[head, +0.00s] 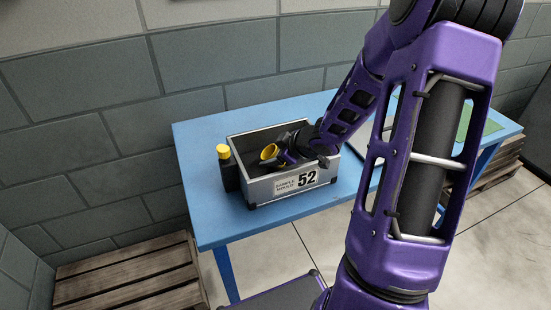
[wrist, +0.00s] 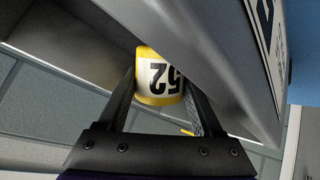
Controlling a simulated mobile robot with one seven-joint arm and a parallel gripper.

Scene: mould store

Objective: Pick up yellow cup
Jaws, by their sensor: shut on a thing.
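The yellow cup (head: 269,152) shows in the head view inside a grey box marked 52 (head: 257,189), near the box's middle. My gripper (head: 281,158) reaches into the box from the right and is shut on the cup. In the wrist view my gripper (wrist: 163,92) has one finger on each side of the cup. I cannot tell whether the cup touches the box floor.
The box stands on a blue table (head: 212,219). A black bottle with a yellow cap (head: 228,170) stands just left of the box. A green sheet (head: 480,130) lies at the table's right. A grey block wall (head: 105,75) is behind. Wooden pallets (head: 130,275) lie on the floor.

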